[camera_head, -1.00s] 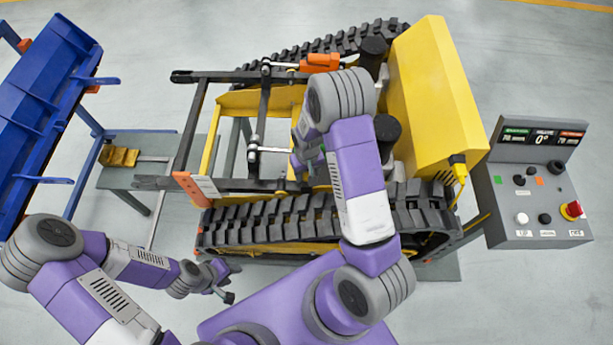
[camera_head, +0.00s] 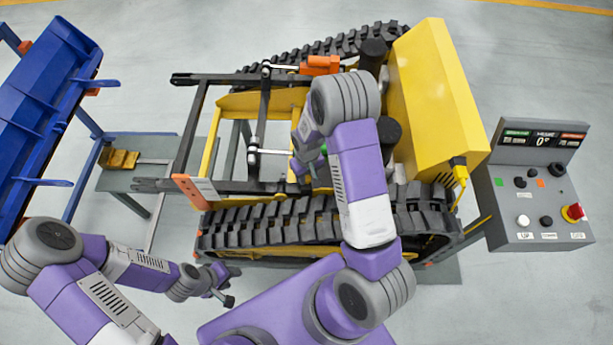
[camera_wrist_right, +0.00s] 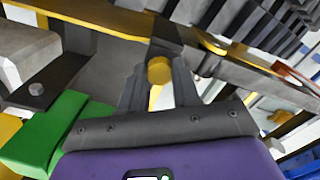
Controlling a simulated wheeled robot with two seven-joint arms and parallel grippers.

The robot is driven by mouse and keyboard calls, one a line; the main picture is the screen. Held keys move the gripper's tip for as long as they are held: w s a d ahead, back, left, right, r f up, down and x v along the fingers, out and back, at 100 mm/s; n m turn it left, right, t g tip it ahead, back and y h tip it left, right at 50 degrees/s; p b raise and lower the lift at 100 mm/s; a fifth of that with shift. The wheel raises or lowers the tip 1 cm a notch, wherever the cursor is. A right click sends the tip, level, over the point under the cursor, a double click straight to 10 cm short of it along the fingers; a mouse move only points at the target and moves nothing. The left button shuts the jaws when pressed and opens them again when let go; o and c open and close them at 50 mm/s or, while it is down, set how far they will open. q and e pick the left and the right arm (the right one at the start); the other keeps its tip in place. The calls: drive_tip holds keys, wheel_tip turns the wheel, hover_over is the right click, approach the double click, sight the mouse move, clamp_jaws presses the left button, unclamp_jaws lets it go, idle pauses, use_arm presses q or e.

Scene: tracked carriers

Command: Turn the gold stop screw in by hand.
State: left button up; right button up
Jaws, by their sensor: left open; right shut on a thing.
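The gold stop screw (camera_wrist_right: 159,70) shows in the right wrist view as a round gold head between the two dark fingers of my right gripper (camera_wrist_right: 158,84). The fingers are shut on it; its shank is mostly hidden. In the head view my right gripper (camera_head: 300,178) reaches down into the yellow and black tracked carrier (camera_head: 262,103), near the inner side of the closer track. The screw cannot be made out there. My left gripper (camera_head: 230,288) is open and empty, low in front of the closer track and apart from the carrier.
A green block (camera_wrist_right: 48,132) sits close beside my right gripper. The closer rubber track (camera_head: 270,222) and black frame bars (camera_head: 262,120) surround the reach. A control console (camera_head: 540,205) stands right; a blue bucket (camera_head: 45,105) and grey bench (camera_head: 125,178) stand left.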

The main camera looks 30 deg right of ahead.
drive_tip(key=shift+m, duration=1.1)
drive_tip(key=m, duration=0.7)
drive_tip(key=shift+m, duration=0.3)
drive_tip(key=m+p, duration=0.2)
drive_tip(key=m, duration=0.2)
drive_tip(key=shift+r, duration=0.15)
drive_tip(key=m+p, duration=0.1)
drive_tip(key=m, duration=0.3)
drive_tip(key=shift+m, duration=0.9)
drive_tip(key=shift+d, duration=0.1)
